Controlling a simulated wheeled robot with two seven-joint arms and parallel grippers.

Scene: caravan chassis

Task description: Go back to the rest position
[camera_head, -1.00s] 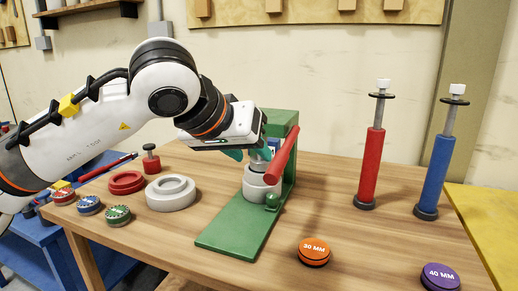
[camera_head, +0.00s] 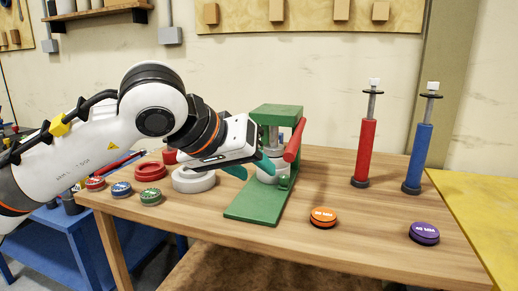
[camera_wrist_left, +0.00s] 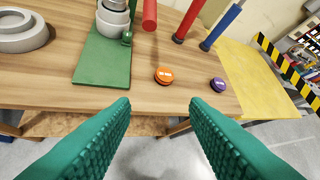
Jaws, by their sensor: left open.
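My left gripper (camera_head: 250,168) is open, its teal fingers apart, and shows just left of the green press in the head view. In the left wrist view my left gripper (camera_wrist_left: 160,106) has nothing between its fingers. The fingertips hang near the table's front edge there. The green press (camera_head: 277,112) stands on the wooden table with a grey ring piece (camera_head: 268,175) on its base and a red lever (camera_head: 294,141) at its right. The press base (camera_wrist_left: 103,60) is at upper left in the wrist view. My right gripper is not in view.
On the table (camera_head: 340,250) are an orange disc (camera_head: 323,217), a purple disc (camera_head: 424,233), a red pump (camera_head: 366,150) and a blue pump (camera_head: 417,157). Grey rings (camera_head: 193,180), a red ring (camera_head: 150,171) and small colored discs lie left. A yellow surface (camera_head: 470,220) is at right.

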